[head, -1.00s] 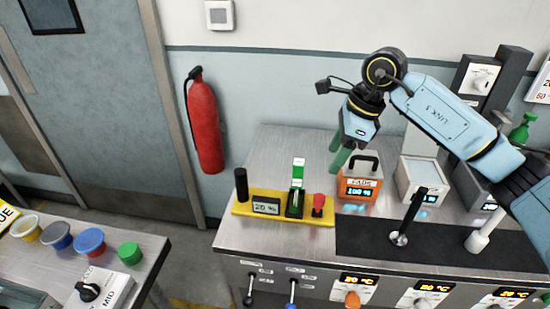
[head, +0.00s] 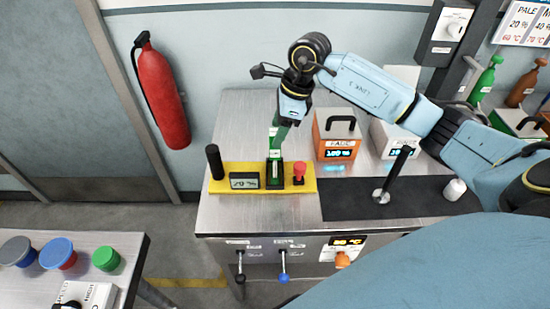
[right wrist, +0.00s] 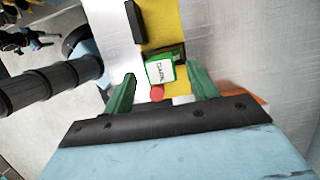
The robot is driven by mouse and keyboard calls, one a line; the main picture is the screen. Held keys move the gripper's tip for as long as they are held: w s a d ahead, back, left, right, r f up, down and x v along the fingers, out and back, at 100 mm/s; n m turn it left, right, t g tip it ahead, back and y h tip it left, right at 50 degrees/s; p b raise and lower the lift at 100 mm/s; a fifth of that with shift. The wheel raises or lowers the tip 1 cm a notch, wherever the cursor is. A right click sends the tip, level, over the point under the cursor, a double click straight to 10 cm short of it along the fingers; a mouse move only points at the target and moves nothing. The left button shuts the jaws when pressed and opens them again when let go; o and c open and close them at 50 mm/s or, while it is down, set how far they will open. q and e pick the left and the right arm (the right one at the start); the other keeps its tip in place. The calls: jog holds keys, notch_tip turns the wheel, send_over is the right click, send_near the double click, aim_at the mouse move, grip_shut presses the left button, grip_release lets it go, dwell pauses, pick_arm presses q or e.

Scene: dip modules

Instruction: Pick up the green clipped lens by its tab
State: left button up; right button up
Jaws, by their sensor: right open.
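The green clipped lens (head: 275,172) stands upright in a dark slot on the yellow base (head: 220,185), between a small display and a red knob. In the right wrist view its white, green-edged labelled tab (right wrist: 160,72) shows between and beyond my fingertips. My right gripper (head: 280,131) points down just above the lens. Its green fingers are open, one on each side of the tab in the right wrist view (right wrist: 158,85), with no clear contact. In the head view the fingers partly hide the lens top. My left gripper is not in view.
The red knob (head: 298,172) stands close right of the lens, and a black post (head: 215,160) stands at the base's left end. An orange box (head: 335,148) and a black rod (head: 396,172) are to the right. Bare steel counter lies in front of the base.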

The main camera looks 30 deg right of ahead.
aim_at(275, 155)
jog(key=x, duration=0.4)
jog(key=shift+w+a+f, duration=0.1)
jog(key=shift+w, duration=0.05)
grip_shut()
